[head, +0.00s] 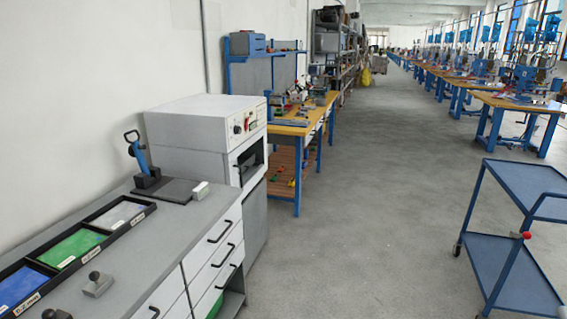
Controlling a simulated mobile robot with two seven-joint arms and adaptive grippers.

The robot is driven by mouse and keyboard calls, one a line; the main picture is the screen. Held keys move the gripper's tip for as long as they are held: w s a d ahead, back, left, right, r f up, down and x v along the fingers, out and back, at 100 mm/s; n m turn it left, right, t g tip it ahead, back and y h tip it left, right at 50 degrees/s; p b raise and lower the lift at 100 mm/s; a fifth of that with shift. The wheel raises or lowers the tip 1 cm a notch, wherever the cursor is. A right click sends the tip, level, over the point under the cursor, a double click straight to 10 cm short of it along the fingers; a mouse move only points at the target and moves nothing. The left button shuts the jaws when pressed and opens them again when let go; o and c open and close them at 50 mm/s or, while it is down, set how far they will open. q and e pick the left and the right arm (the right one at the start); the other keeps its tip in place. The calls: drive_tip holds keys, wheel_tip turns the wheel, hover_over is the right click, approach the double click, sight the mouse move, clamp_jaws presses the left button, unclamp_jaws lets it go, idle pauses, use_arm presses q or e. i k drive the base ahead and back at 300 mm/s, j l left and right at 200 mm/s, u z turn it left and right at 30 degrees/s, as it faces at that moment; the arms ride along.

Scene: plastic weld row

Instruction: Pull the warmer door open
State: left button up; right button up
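The warmer (190,137) is a white box-shaped cabinet at the left, against the wall beyond the grey counter. Its front faces right and is seen at a steep angle. A control panel (243,123) with dials and a small red display is at the top of the front. The warmer door (250,162) is below the panel and shows a dark area. At this angle I cannot tell clearly whether it is shut or ajar.
The grey counter (165,232) with white drawers stands at the near left, holding a black tray of coloured sheets and a small lever press (142,160). A blue trolley (510,265) stands at the right. The grey floor (365,200) between is clear.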

sight(232, 165)
drive_tip(key=i+z, duration=0.45)
drive_tip(key=i, duration=1.25)
